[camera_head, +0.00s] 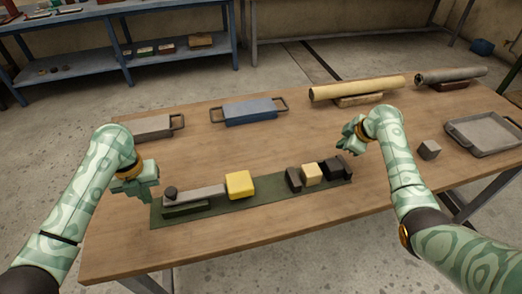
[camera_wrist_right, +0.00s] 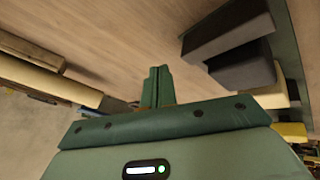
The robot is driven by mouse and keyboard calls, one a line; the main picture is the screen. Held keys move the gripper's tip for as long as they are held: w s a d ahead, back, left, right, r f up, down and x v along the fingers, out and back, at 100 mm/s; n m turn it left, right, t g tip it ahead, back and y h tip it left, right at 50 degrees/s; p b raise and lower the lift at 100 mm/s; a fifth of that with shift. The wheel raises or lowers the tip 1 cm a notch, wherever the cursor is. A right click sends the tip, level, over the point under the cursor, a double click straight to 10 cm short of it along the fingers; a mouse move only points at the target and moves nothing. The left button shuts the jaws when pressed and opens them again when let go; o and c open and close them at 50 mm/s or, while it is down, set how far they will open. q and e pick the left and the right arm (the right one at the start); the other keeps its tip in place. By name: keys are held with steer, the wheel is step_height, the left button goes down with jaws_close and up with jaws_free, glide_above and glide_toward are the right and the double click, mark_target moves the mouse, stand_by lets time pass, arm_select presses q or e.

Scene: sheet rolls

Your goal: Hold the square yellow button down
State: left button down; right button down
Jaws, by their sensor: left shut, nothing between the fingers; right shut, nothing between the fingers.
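The square yellow button (camera_head: 239,184) is a rounded yellow block near the middle of a long dark green base (camera_head: 268,194) on the table. Nothing is touching its top. My left gripper (camera_head: 145,192) is shut and empty at the left end of the base, left of the button and apart from it. My right gripper (camera_head: 347,146) is shut and empty over the table, behind the right end of the base. Its closed fingers show in the right wrist view (camera_wrist_right: 158,86), with dark blocks (camera_wrist_right: 235,45) beside them.
Behind are a blue handled box (camera_head: 250,111), a yellowish roll (camera_head: 357,88) and a grey roll (camera_head: 450,75); a tray (camera_head: 485,131) is at right.

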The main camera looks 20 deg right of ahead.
steer(key=a+r+n+g, duration=0.1)
steer(key=a+n, duration=0.2)
steer(key=a, duration=0.3)
steer(key=a+r+n+g+y, duration=0.1)
steer(key=a+n, duration=0.3)
steer(key=a, duration=0.2)
steer(key=s+a+r+n+g+y, duration=0.1)
steer(key=a+n+g, duration=0.1)
steer(key=a, duration=0.5)
steer(key=shift+s+r+n, duration=0.1)
steer(key=shift+n, duration=0.6)
steer(key=s+a+r+n+g+h, duration=0.15)
steer(key=a+r+n, duration=0.25)
steer(key=a+n, duration=0.4)
step_height(320, 180, up, 3)
steer(key=n+h, duration=0.2)
steer(key=n, duration=0.5)
glide_above(244, 180)
steer(key=shift+g, duration=0.25)
steer(key=shift+w+f, duration=0.1)
steer(key=shift+f, duration=1.9)
steer(key=shift+f, duration=0.15)
steer(key=shift+f, duration=3.25)
